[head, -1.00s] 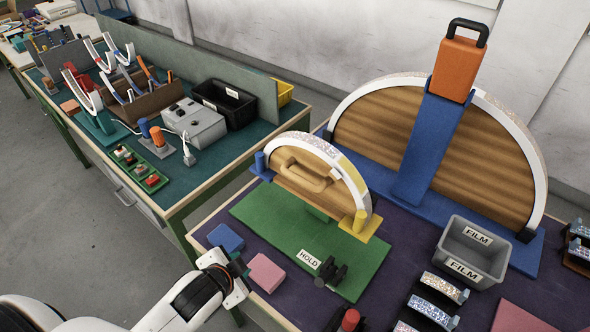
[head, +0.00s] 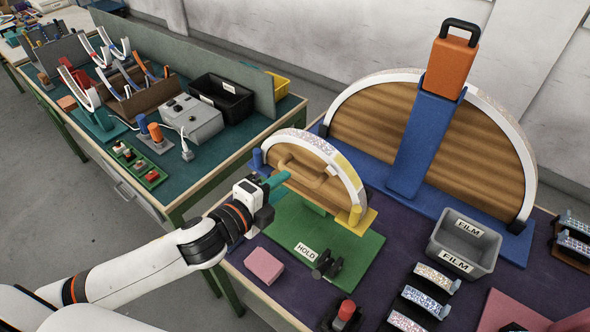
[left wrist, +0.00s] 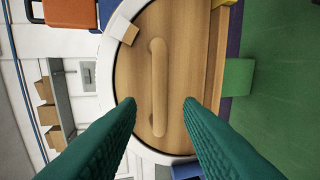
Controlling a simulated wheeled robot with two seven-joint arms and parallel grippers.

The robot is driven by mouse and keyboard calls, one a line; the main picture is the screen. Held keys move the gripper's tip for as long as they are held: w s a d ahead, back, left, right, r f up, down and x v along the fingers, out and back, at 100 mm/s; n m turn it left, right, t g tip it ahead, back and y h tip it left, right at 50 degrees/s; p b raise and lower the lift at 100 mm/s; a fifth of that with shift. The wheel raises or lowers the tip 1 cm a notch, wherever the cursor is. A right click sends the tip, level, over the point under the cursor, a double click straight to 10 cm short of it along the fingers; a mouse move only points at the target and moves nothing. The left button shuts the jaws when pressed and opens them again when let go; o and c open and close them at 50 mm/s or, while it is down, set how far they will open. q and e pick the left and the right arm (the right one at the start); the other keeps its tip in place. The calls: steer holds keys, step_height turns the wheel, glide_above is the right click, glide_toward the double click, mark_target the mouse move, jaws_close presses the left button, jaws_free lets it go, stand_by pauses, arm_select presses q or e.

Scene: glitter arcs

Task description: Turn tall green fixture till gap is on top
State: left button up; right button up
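The fixture on the green base (head: 335,238) is an upright half-round wooden disc (head: 318,180) with a white rim partly covered in glitter. A yellow piece shows on the rim's right side, and a wooden bar handle (head: 300,172) crosses the disc's face. A blue post stands at its left end and a yellow post at its right. My left gripper (head: 280,180) is in front of the disc. In the left wrist view its teal fingers (left wrist: 159,102) are apart, with the handle (left wrist: 158,75) lined up between and beyond them. Contact cannot be told. My right gripper is not visible.
A larger half-disc with a blue upright (head: 425,145) and orange block stands behind.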

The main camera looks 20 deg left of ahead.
mark_target(295, 173)
arm_select(q)
steer(key=p+x, duration=0.1)
steer(key=x, duration=0.4)
steer(key=shift+w+d, duration=0.15)
steer(key=shift+w, duration=0.2)
steer(key=shift+f, duration=0.1)
jaws_close()
